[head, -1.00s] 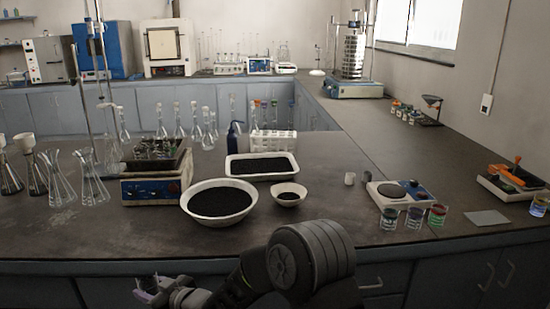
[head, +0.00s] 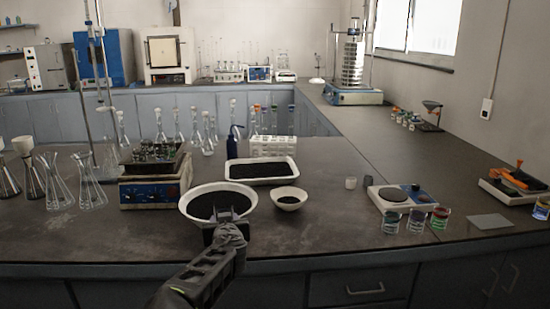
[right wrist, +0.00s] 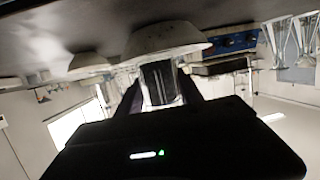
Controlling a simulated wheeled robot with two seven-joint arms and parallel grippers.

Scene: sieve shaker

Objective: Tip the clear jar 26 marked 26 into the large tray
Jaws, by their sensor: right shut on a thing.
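My right gripper (head: 226,217) is in front of the near edge of the large round white bowl (head: 190,207) in the head view. In the right wrist view, which is upside down, it is shut on a clear jar (right wrist: 159,84) with dark contents. I cannot read a mark on the jar. In the head view the jar is mostly hidden by the gripper. The large white rectangular tray (head: 290,164) holds black grains and stands behind the bowl, beyond the gripper. My left gripper is not in view.
A small white bowl (head: 289,203) stands right of the large bowl. Several coloured jars (head: 416,222) stand by a hot plate at the right.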

